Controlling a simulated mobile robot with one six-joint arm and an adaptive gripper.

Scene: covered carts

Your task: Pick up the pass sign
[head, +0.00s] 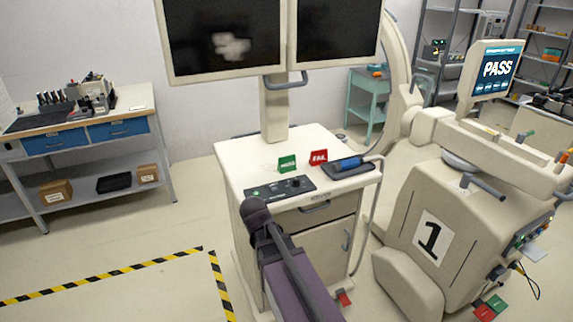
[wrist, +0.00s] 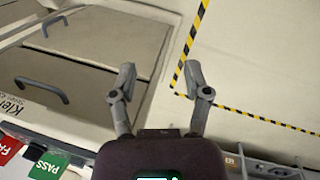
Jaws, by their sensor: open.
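The pass sign (head: 287,163) is a small green upright card on the white top of the cart (head: 240,165), left of the red fail sign (head: 319,157). In the wrist view the green pass sign (wrist: 48,166) is at the lower left edge, with the red fail sign (wrist: 9,147) beside it. My gripper (wrist: 161,78) is open and empty, its two fingers apart over the cart's front side and the floor. It is away from both signs. In the head view my arm rises in front of the cart and the fingers cannot be made out.
A black control panel (head: 280,187) lies in front of the signs and a blue-screened device (head: 348,166) lies right of them. Twin monitors (head: 225,35) stand behind on a column. A large machine (head: 430,230) is close on the right. Open floor lies left.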

